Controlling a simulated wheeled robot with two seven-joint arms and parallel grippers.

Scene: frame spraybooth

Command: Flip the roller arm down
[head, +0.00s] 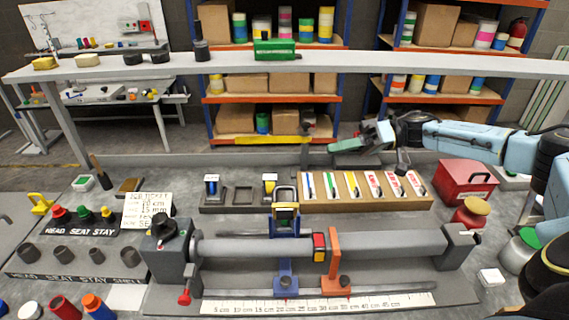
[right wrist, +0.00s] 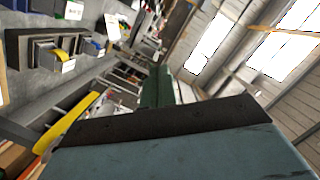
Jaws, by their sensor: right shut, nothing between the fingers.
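A long grey tube (head: 365,246) lies across a bench fixture, between a dark left block with a black knob (head: 165,229) and a right end support (head: 459,246). A blue carriage (head: 286,262) straddles the tube. A yellow-and-black part with a grey loop (head: 285,199) stands upright on top of it; I cannot tell for sure whether this is the roller arm. My right gripper (head: 346,143) is shut and empty, above the back of the bench, behind and apart from the fixture. Its dark-edged teal finger fills the lower right wrist view (right wrist: 175,145). My left gripper is not in view.
An orange bracket (head: 334,262) and a red-and-yellow block (head: 319,247) sit right of the carriage. A wooden tray of cards and tools (head: 318,205) stands behind the tube. A red box (head: 466,184) is at right. A grey shelf rail (head: 380,62) crosses the back.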

